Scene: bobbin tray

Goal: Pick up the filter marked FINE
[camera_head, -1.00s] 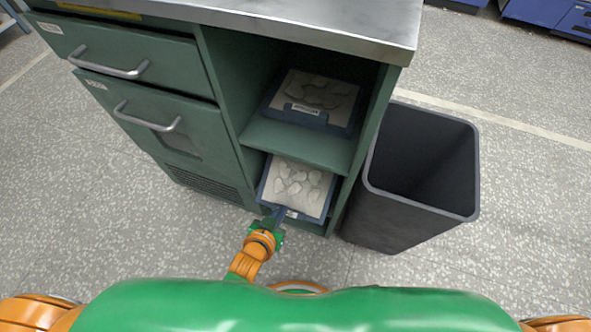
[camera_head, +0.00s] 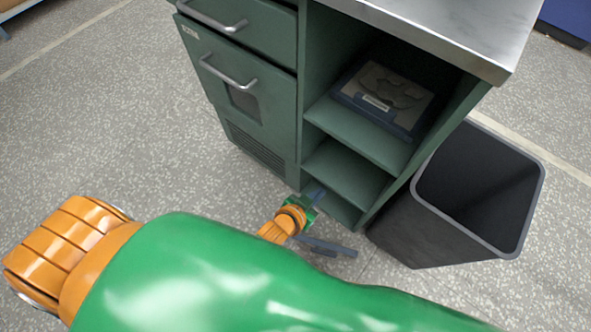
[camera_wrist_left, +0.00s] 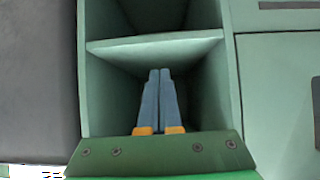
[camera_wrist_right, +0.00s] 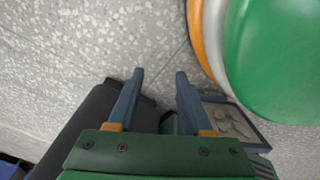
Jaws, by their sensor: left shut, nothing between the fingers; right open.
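One filter (camera_head: 387,97), a blue-framed tray with pale lumps and a white label, lies in the upper compartment of the green cabinet. Its label is too small to read. A second blue-framed tray with pale pieces (camera_wrist_right: 231,124) shows in the right wrist view, low beside my body. Probably its blue edge (camera_head: 327,246) shows in the head view, outside the lower compartment; no label shows. My left gripper (camera_head: 316,191) is shut and empty at the lower compartment, as the left wrist view (camera_wrist_left: 160,72) shows. My right gripper (camera_wrist_right: 158,75) is open and empty.
The lower compartment (camera_head: 345,172) is empty. A dark bin (camera_head: 440,220) stands right of the cabinet. Two drawer fronts with handles (camera_head: 228,72) are on its left. Speckled floor (camera_head: 110,130) is free at left.

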